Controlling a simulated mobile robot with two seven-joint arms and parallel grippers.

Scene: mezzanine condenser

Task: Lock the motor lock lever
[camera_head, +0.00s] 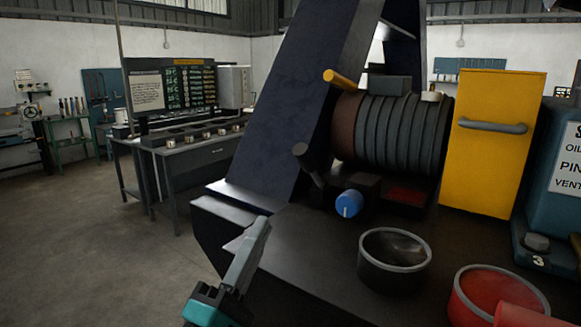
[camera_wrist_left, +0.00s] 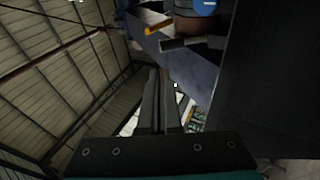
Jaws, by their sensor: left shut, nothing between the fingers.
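The motor (camera_head: 392,128) is a dark ribbed cylinder with a brown end, on the dark bench. Two lever-like parts show: a short dark lever (camera_head: 309,165), tilted, left of the motor, and a yellow-orange bar (camera_head: 340,79) at its upper left. No label tells which is the motor lock lever. In the left wrist view the dark lever (camera_wrist_left: 188,44) and yellow bar (camera_wrist_left: 158,28) lie beyond my fingertips. My left gripper (camera_head: 263,224) is shut and empty, left of and below the dark lever, apart from it; its closed fingers fill the wrist view's middle (camera_wrist_left: 159,75). My right gripper is not seen.
A blue knob (camera_head: 348,204) sits beside the dark lever. A dark slanted panel (camera_head: 285,110) rises behind it. Open floor lies left.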

